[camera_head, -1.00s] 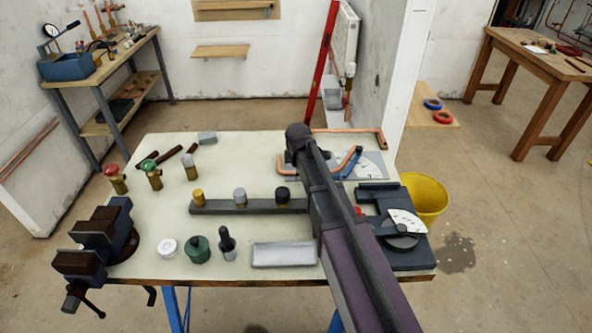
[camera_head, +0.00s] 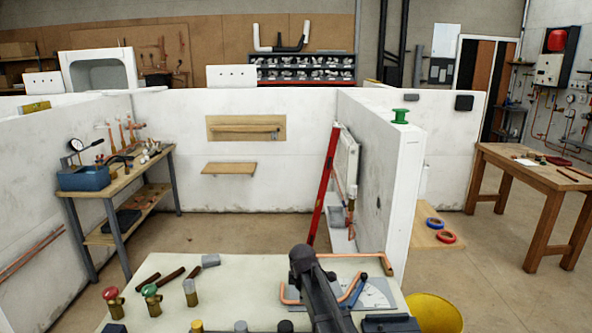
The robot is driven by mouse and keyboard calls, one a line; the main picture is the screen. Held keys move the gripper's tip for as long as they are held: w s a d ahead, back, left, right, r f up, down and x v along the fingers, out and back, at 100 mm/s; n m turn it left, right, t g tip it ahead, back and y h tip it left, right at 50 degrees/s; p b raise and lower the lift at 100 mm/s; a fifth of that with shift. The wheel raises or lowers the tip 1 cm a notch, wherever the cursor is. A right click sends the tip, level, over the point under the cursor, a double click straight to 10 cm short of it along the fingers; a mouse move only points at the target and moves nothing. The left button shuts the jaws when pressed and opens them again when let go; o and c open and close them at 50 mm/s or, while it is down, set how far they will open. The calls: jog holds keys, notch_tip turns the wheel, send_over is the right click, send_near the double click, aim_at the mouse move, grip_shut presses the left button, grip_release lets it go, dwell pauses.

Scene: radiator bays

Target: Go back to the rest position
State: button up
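A dark link of my own arm (camera_head: 318,285) rises from the bottom edge over the worktable (camera_head: 232,275). My gripper is not in this view, so its fingers and anything in them cannot be seen. On the table are a red-topped valve (camera_head: 112,300), a green-topped valve (camera_head: 151,298) and a brass fitting with a grey top (camera_head: 190,292). Bent copper pipe (camera_head: 372,257) lies at the back right, partly behind my arm. The near part of the table is cut off by the bottom edge.
A yellow bucket (camera_head: 436,312) stands right of the table. A white partition wall (camera_head: 385,170) with a radiator (camera_head: 345,160) and a red level (camera_head: 324,185) stands behind. A side bench (camera_head: 120,175) is at left, a wooden table (camera_head: 540,180) at right.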

notch_tip(320, 180, up, 6)
jog(key=p, duration=0.5)
